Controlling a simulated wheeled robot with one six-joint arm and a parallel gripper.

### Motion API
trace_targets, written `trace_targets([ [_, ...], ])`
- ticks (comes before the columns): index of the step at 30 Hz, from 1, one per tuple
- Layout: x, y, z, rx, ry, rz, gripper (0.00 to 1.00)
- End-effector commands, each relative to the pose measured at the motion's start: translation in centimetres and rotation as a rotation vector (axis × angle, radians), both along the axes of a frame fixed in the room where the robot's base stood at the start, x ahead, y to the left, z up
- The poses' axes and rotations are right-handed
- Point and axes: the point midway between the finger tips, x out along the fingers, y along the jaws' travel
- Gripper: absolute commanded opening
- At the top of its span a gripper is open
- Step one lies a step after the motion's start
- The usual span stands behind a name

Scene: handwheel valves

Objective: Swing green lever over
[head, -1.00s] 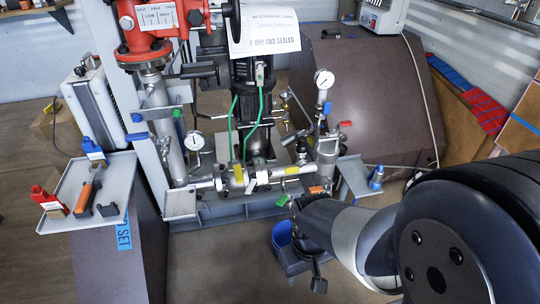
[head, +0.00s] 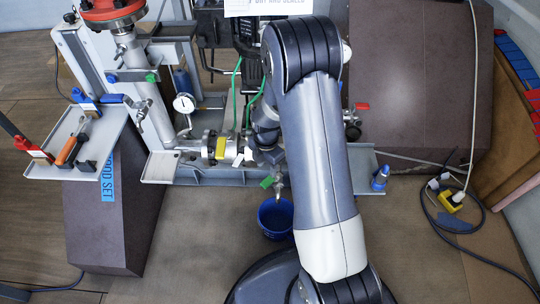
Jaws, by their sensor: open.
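The green lever (head: 267,182) is a small flat handle low on the front of the pipework. It sits just above the blue bucket (head: 275,217), on a small valve with a short spout. My gripper (head: 270,157) points down beside the pipe, just above the green lever. It is small and partly hidden by my own arm, so its fingers are hard to make out. It looks open with nothing held, and I cannot tell whether it touches the lever. A second, smaller green handle (head: 151,77) is up on the left pipe.
A yellow handle (head: 220,148) and a white handle (head: 243,158) are close on the left. A pressure gauge (head: 184,103) stands behind them. A red handle (head: 361,106) is to the right. A tool tray (head: 62,170) is at left. A cable (head: 468,226) lies on the right floor.

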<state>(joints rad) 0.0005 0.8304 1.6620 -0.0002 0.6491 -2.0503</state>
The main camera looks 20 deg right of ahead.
Motion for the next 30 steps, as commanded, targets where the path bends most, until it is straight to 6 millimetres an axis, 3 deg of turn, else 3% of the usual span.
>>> trace_targets([
  [8, 0.3, 0.0, -1.8, 0.0, 0.001, 0.043, 0.45],
  [28, 0.3, 0.0, -9.8, 0.0, 0.0, 0.04, 0.45],
  [30, 0.3, 0.0, -9.1, 0.0, -0.001, 0.04, 0.45],
])
